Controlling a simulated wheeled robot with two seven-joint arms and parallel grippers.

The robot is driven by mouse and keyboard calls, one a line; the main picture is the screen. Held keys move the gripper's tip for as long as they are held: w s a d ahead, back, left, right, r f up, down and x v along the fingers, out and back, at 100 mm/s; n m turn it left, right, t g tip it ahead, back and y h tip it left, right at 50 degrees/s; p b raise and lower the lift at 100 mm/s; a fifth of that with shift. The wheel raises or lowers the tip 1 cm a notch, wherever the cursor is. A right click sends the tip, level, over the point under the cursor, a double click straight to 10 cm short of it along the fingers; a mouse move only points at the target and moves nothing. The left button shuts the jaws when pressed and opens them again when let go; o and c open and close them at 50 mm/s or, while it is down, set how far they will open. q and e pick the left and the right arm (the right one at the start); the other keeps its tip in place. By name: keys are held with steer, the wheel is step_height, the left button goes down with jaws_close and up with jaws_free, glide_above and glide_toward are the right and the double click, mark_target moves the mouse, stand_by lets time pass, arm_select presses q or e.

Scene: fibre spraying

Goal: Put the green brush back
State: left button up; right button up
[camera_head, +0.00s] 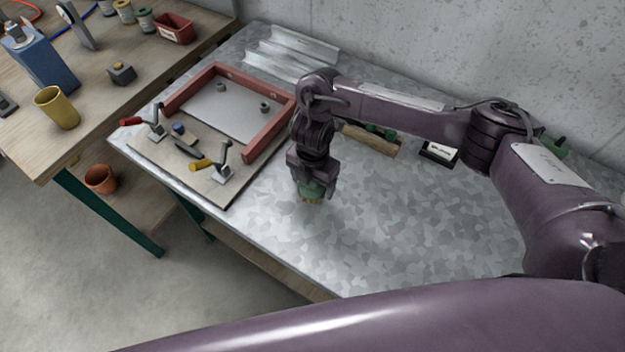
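The green brush (312,191) is below my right gripper (311,180), its pale bristle end pointing down at the grey metal tabletop (390,225). My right gripper points down and appears shut on the brush; its fingers largely hide the upper part. I cannot tell whether the bristles touch the table. A wooden block-like holder (382,148) with green pieces by it stands behind, partly hidden by my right arm. My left gripper is not in view.
A board with a red frame (270,134) and toggle clamps (222,170) lies left of the gripper. A small black-edged sign (440,152) stands right of the holder. Clear metal surface lies to the front right. A wooden bench with a yellow cup (57,108) is at far left.

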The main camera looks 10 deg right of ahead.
steer(key=shift+w+r, duration=0.1)
steer(key=shift+r, duration=0.45)
step_height(320, 180, up, 10)
steer(key=shift+p, duration=0.7)
steer(key=shift+r, duration=0.6)
